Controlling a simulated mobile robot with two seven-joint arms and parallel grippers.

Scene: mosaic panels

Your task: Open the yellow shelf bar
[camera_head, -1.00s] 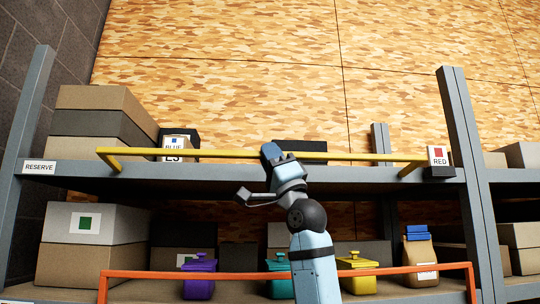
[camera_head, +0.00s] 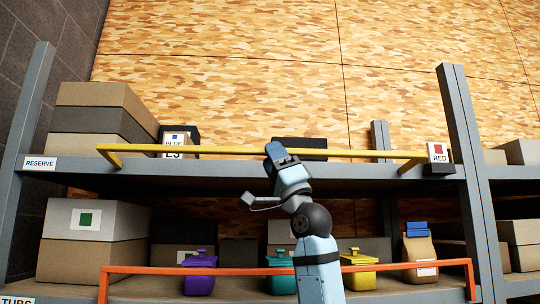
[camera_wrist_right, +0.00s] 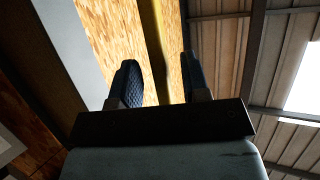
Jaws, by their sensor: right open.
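The yellow shelf bar (camera_head: 210,150) runs across the front of the upper shelf, with a short arm bent back toward the shelf at each end. It is level and stands above the shelf's front edge. My right gripper (camera_head: 277,152) is at the bar, a little left of the shelf's centre, and hides a short piece of it. In the right wrist view the gripper (camera_wrist_right: 160,85) is open, and the yellow bar (camera_wrist_right: 154,40) shows in the gap between its two fingers. I cannot tell whether a finger touches it. My left gripper is not in view.
An orange bar (camera_head: 210,269) crosses the lower shelf in front of purple, teal and yellow tubs and a paper bag (camera_head: 420,250). A grey upright (camera_head: 462,150) stands at right.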

